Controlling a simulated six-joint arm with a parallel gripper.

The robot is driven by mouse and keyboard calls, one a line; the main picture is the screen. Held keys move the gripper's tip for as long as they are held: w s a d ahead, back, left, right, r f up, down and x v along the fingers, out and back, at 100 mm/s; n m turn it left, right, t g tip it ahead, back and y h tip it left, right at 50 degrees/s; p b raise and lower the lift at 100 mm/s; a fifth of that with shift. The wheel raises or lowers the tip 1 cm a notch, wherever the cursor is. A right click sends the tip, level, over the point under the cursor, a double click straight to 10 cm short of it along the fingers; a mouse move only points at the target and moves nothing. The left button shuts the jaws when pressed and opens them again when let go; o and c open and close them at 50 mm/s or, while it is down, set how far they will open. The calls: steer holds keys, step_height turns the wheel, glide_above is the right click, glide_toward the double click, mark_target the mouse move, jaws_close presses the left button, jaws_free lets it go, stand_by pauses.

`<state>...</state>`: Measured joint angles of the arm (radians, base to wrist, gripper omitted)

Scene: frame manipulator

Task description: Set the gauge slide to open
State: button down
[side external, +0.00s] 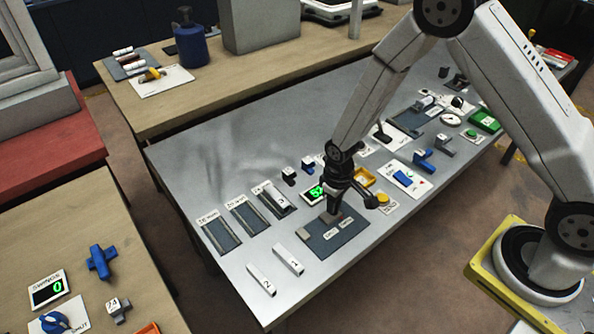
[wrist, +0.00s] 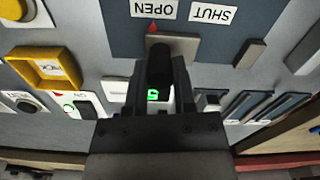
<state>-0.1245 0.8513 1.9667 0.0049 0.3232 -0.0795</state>
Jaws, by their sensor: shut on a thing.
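The gauge slide is a grey-brown block (wrist: 184,45) with a dark upright knob (wrist: 160,62), on a dark plate (wrist: 112,28) labelled OPEN (wrist: 154,9) and SHUT (wrist: 212,14). Its small red pointer (wrist: 152,27) lines up with the OPEN label. My gripper (wrist: 160,85) is shut on the knob, seen in the wrist view. In the side view my gripper (side external: 334,205) reaches down to the plate (side external: 325,245), at its far part. A fixed grey block (wrist: 249,53) sits beyond the SHUT side, apart from the slide.
A green digital display (side external: 315,193) stands behind the plate, partly hidden by my gripper. A yellow-orange tray (side external: 363,177) and yellow button (side external: 383,199) lie to the right. Two white numbered blocks (side external: 288,259) (side external: 261,279) lie in front. Dark slots (side external: 220,235) lie at left.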

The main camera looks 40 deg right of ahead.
steer(key=shift+d, duration=0.3)
steer(key=shift+c, duration=2.2)
jaws_free()
steer(key=shift+r, duration=0.15)
steer(key=shift+r, duration=3.75)
steer(key=shift+s+r, duration=0.1)
steer(key=shift+r, duration=0.05)
steer(key=s+d+r+m+t, duration=0.2)
steer(key=s+d+r, duration=0.2)
steer(key=s+r, duration=0.5)
steer(key=shift+s+d+r+t, duration=0.2)
steer(key=shift+s+r+t, duration=0.15)
steer(key=shift+s, duration=0.55)
